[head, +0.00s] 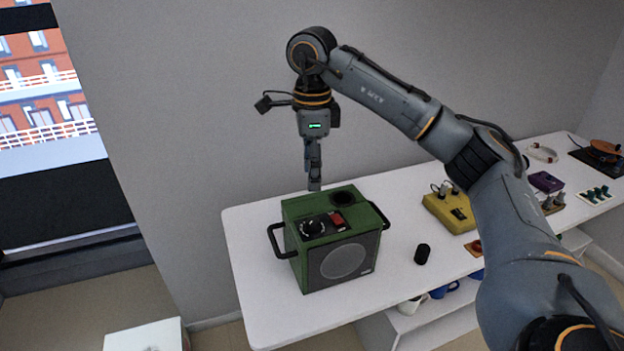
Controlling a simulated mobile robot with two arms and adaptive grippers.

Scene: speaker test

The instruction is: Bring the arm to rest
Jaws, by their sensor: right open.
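My right arm reaches in from the lower right and bends down at the wrist. My right gripper (314,184) points downward above the back of a green speaker box (300,222), apart from it as far as I can tell. It is open and holds nothing that I can see; its fingers overlap edge-on from here. My left gripper is not in view.
The speaker stands on a white table (258,305) against a grey wall. A small black cylinder (422,254) stands right of it. A yellow box (448,210), a purple box (546,182) and small parts lie further right. Mugs (444,290) sit on a lower shelf.

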